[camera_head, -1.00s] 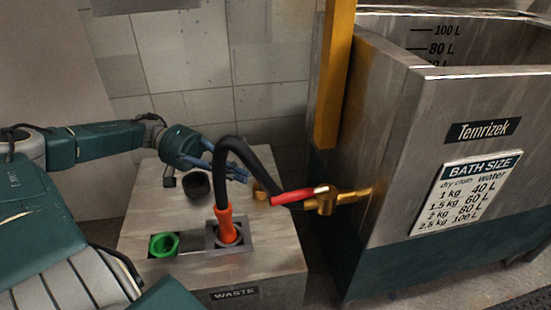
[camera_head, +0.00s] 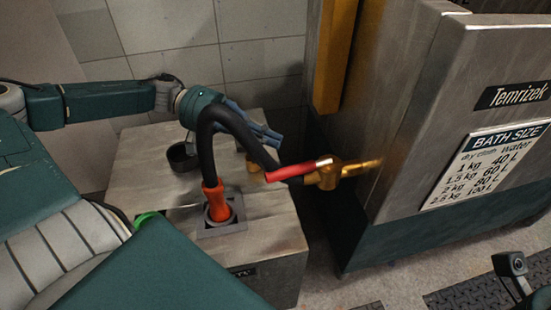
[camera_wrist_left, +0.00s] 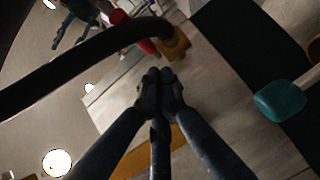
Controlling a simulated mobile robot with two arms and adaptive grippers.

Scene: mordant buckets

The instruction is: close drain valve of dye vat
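The dye vat (camera_head: 400,110) is a grey metal tank with a teal base on the right. Its brass drain valve (camera_head: 328,176) sticks out to the left from the side wall. The red lever (camera_head: 292,171) points left, roughly in line with the brass pipe. In the left wrist view the brass valve (camera_wrist_left: 176,43) and part of the red lever (camera_wrist_left: 147,46) show above the fingertips. My left gripper (camera_head: 277,137) is behind the black hose, left of the valve and apart from the lever. In the left wrist view its fingertips (camera_wrist_left: 159,76) meet, with nothing visible between them.
A black hose (camera_head: 206,135) arches from the valve into an orange fitting (camera_head: 212,199) on the grey waste box (camera_head: 270,230). A dark round cup (camera_head: 182,157) stands on the box. A yellow post (camera_head: 331,60) rises beside the vat.

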